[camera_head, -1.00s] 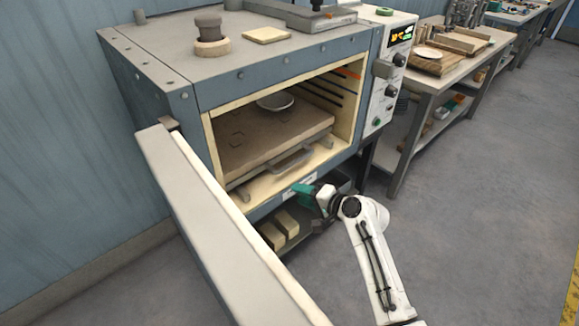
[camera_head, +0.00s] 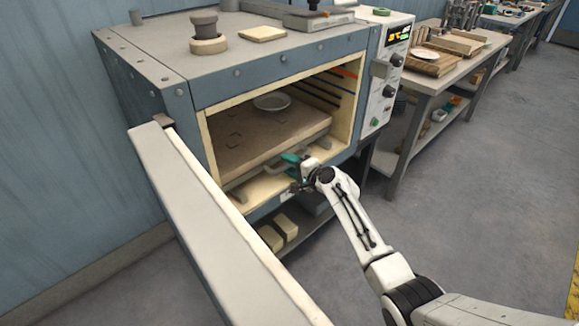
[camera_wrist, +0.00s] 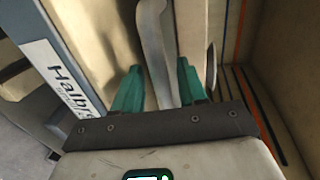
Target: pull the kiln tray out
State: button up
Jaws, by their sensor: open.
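The kiln tray (camera_head: 245,143) is a flat brown slab inside the open kiln, with a white dish (camera_head: 272,102) on it. Its metal handle sticks out at the front edge and is partly hidden by my gripper (camera_head: 291,158). In the wrist view the handle (camera_wrist: 157,50) is a grey bar running between the two green fingers of my gripper (camera_wrist: 158,82). The fingers are apart, one on each side of the bar. I cannot tell whether either finger touches it.
The kiln door (camera_head: 205,215) stands swung open on the left, its thick edge running toward the front. A control panel (camera_head: 385,85) flanks the opening on the right. Pale blocks (camera_head: 272,236) lie below the kiln. The floor in front, to the right, is clear.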

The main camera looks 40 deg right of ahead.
jog(key=shift+w, duration=0.25)
jog(key=shift+c, duration=0.4)
grip_shut()
